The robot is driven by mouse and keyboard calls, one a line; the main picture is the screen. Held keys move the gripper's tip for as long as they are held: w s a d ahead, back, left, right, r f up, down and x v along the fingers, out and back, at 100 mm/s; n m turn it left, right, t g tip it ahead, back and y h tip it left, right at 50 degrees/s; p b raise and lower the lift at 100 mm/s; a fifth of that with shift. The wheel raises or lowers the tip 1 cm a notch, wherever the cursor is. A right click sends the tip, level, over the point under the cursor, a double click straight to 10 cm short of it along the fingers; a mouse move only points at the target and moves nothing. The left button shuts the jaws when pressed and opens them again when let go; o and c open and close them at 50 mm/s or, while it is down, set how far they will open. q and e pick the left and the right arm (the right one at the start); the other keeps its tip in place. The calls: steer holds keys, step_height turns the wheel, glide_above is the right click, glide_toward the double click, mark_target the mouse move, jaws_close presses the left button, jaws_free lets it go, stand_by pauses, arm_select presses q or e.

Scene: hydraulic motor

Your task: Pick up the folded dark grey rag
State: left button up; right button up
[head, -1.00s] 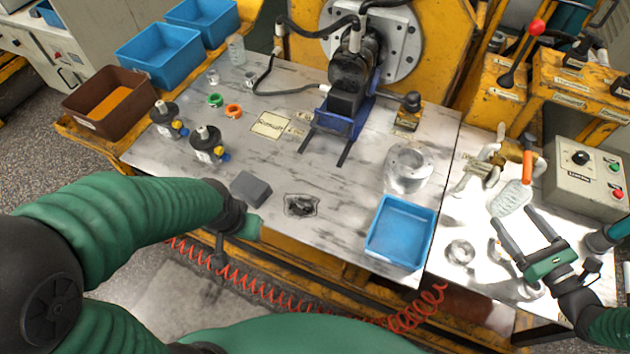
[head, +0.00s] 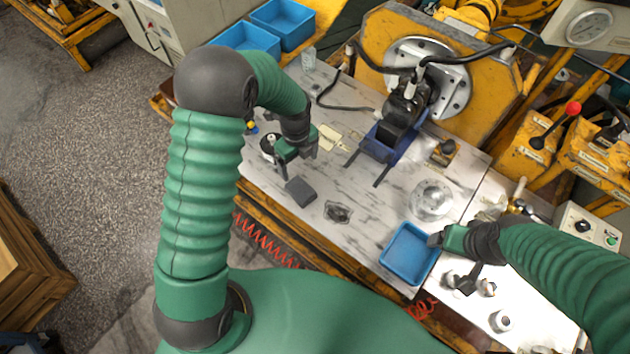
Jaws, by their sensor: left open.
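The folded dark grey rag (head: 300,191) lies flat on the marble-patterned worktop (head: 350,250), near its front edge. My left gripper (head: 287,172) is open and points down just behind the rag, apart from it as far as I can see. Its fingertips are small and hard to make out. My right gripper (head: 436,240) is at the right rim of the blue tray (head: 391,275). Its fingers are too unclear to tell their opening.
A blue stand (head: 392,150) and a round metal part (head: 431,199) stand farther back. A black-topped fitting (head: 267,144) is partly hidden beside my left gripper.

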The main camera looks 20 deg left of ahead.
arm_select(q)
glide_above(301, 189)
steer(key=f, duration=0.9)
steer(key=shift+w+d, duration=0.2)
steer(key=f, duration=0.4)
steer(key=f+p, duration=0.1)
steer(key=f, duration=0.2)
steer(key=shift+s+a, duration=0.15)
steer(key=shift+a, duration=0.2)
steer(key=shift+f, duration=0.1)
steer(key=shift+d, duration=0.1)
steer(key=shift+c, duration=0.4)
arm_select(e)
steer(key=shift+w+d+r, duration=0.2)
steer(key=shift+d+r, duration=0.05)
arm_select(q)
steer(key=c, duration=1.4)
steer(key=shift+o, duration=0.2)
arm_select(e)
steer(key=shift+s+a, duration=0.1)
